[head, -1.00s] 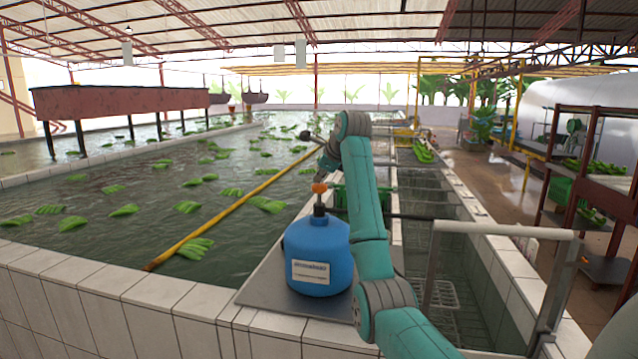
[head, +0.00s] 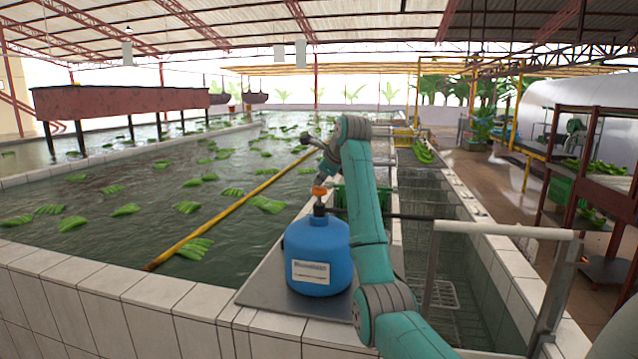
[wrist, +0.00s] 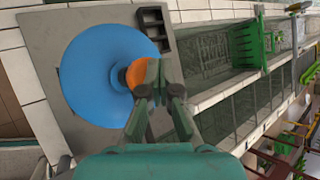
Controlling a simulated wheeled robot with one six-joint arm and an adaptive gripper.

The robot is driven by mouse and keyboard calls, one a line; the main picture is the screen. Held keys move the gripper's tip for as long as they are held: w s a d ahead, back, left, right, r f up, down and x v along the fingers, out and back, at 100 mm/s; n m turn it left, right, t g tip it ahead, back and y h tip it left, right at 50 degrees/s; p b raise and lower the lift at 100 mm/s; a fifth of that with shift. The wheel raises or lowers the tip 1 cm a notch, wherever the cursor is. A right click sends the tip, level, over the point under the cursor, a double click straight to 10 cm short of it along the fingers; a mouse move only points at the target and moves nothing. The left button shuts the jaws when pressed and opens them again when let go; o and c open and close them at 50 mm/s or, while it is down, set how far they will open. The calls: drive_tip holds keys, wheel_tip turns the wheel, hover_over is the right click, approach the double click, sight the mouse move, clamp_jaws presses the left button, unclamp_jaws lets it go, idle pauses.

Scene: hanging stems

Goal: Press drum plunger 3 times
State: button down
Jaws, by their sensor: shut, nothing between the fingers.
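The blue drum (head: 318,262) stands upright with a white label on its front. The plunger's orange knob (head: 319,191) sits above a short black stem on top. My gripper (head: 321,179) is shut and empty, fingers pointing down right at the top of the knob; it appears to touch it, but contact is hard to confirm. In the wrist view my closed fingertips (wrist: 150,80) overlap the right part of the orange knob (wrist: 136,76), hiding it partly, with the blue drum (wrist: 95,70) around and below it.
The drum stands on a grey plate (head: 258,290) on the tiled wall's corner. A water basin with green banana bunches and a yellow pole (head: 225,220) lies left. A metal rail (head: 495,229) and an empty channel are on the right. A green crate (wrist: 246,45) is beyond the drum.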

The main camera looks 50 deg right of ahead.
drive_tip(key=shift+f, duration=0.65)
idle(0.3)
drive_tip(key=shift+r, duration=0.1)
drive_tip(key=shift+r, duration=1.5)
wheel_tip(320, 180, up, 6)
drive_tip(key=shift+f, duration=0.1)
idle(1.8)
